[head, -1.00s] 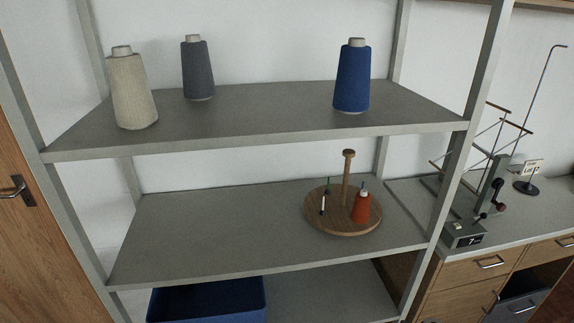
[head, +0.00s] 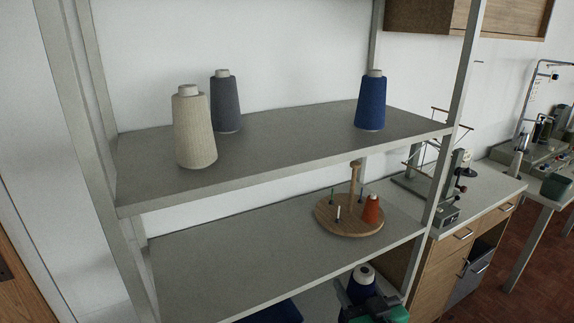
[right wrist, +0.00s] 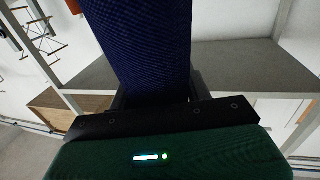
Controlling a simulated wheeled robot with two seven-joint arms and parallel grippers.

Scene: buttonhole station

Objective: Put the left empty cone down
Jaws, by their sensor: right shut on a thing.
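My right gripper (head: 362,300) is low in the head view, in front of the shelving, and shut on a dark blue cone (head: 361,280) with a pale top. The right wrist view shows the cone's blue, textured surface (right wrist: 145,45) between the black fingers (right wrist: 155,95). It looks covered in blue yarn; no bare, empty cone is clear to see. The cone's lower part is hidden or out of frame. My left gripper is not in view.
The upper shelf (head: 280,140) carries a cream cone (head: 194,132), a grey cone (head: 226,105) and another blue cone (head: 371,103), with free room between. A blue bin (head: 275,314) is below.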

